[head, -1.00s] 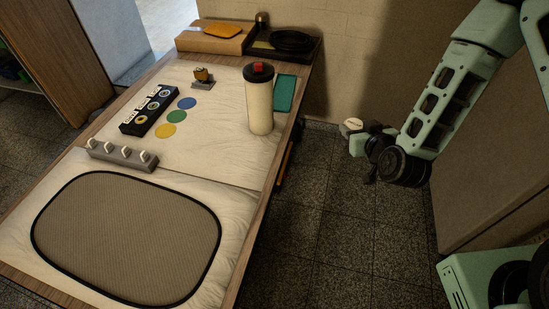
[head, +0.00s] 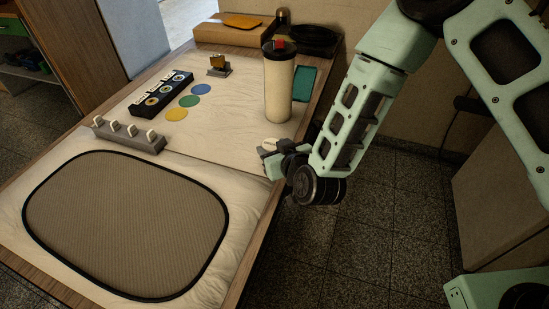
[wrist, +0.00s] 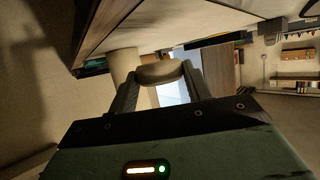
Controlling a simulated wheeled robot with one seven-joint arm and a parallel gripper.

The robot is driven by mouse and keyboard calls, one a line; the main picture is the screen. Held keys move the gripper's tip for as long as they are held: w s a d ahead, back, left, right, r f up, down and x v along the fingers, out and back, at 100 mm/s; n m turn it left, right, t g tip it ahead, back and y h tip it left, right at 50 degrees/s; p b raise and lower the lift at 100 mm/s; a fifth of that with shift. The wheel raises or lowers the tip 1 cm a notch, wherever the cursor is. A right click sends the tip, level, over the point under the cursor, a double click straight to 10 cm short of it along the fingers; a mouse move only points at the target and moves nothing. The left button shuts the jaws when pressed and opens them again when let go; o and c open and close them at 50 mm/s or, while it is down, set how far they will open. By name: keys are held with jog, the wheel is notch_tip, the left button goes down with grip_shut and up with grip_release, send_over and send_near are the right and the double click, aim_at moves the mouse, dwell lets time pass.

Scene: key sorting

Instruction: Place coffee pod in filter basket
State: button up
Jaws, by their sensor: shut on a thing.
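A small pale, round piece, seemingly the coffee pod (head: 268,145), is held at the tip of my gripper (head: 270,155), near the table's right edge. In the wrist view the pod (wrist: 160,72) is a tan disc pinched between the two dark fingers of my gripper (wrist: 161,80). I cannot pick out a filter basket with certainty. A dark round item (head: 311,36) sits at the back right corner of the table, too dim to tell what it is.
A tall cream tumbler (head: 279,88) with a dark lid stands near the table's right edge, beside a green pad (head: 304,83). A grey hook rack (head: 128,136), black holder (head: 160,93), coloured discs (head: 189,101) and mesh mat (head: 125,222) occupy the table.

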jog(key=shift+f, duration=2.1)
jog(key=shift+f, duration=0.15)
jog(key=o, duration=0.9)
jog(key=shift+d, duration=0.1)
jog(key=shift+o, duration=0.2)
